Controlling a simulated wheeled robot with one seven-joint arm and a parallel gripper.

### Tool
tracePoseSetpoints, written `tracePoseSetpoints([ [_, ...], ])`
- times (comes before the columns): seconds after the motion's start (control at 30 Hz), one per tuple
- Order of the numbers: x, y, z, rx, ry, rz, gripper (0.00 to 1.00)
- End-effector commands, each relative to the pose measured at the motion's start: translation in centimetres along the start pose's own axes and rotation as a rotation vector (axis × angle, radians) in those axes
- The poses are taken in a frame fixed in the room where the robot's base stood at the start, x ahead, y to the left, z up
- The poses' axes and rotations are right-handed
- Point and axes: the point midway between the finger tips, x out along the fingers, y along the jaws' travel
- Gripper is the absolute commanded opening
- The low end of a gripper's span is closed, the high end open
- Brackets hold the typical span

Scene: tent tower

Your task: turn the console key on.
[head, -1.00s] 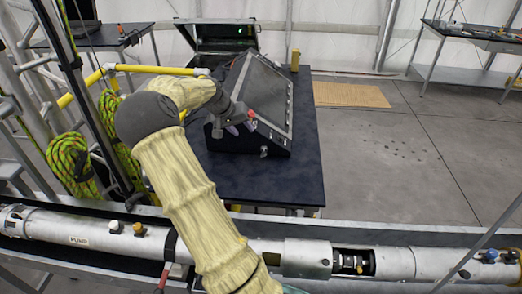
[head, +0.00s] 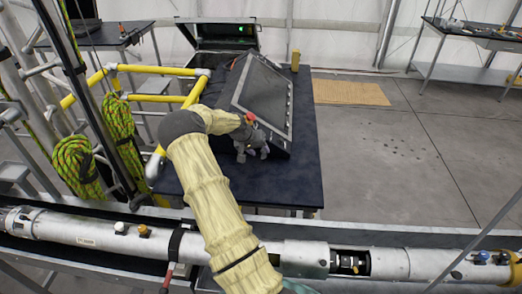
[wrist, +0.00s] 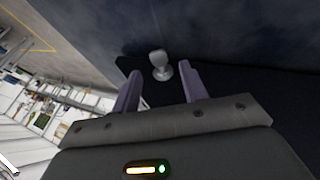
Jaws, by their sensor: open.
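The console (head: 262,98) is a black slanted box with a large dark screen, standing on a dark-topped table. The key (wrist: 160,64) is a small grey knob-like piece on the console's dark face in the wrist view. In the head view my gripper hides it. My gripper (head: 252,152) is at the console's lower front, near its left end. In the wrist view my gripper (wrist: 159,72) is open, with one purple-grey finger on each side of the key in the picture. Nothing shows as gripped. I cannot tell whether the fingers touch the key.
A red button (head: 250,117) sits just above my gripper on the console. The table (head: 300,188) has bare top in front and to the right. Yellow rails (head: 160,98) stand at the left. A long white pipe (head: 80,231) runs across the front. An open case (head: 215,36) is behind.

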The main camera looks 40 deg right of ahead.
Motion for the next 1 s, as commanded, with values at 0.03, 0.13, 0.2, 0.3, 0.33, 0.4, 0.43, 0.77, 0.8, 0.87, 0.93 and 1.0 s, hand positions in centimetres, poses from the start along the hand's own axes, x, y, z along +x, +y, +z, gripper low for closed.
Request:
tracePoseSetpoints([
  [0.03,0.6,0.1,-0.1,0.0,-0.002,0.001,0.44],
  [0.13,1.7,0.1,-0.1,-0.001,0.0,0.001,0.44],
  [0.2,2.3,0.0,-0.1,-0.001,0.0,0.001,0.44],
  [0.3,2.6,0.0,0.0,0.0,0.001,0.0,0.44],
  [0.33,2.6,0.0,0.0,0.0,0.001,0.0,0.44],
  [0.4,2.6,0.0,0.0,0.0,0.001,-0.001,0.44],
  [0.43,2.6,0.0,0.0,0.0,0.001,-0.001,0.44],
  [0.77,2.6,0.0,0.0,0.0,0.001,0.0,0.0],
  [0.8,2.6,0.0,0.0,0.0,0.001,-0.001,0.0],
  [0.87,2.6,0.0,0.0,0.001,0.0,-0.002,0.0],
  [0.93,2.7,0.0,0.0,0.005,-0.001,-0.009,0.0],
  [1.0,2.8,0.1,0.1,0.013,-0.003,-0.025,0.0],
])
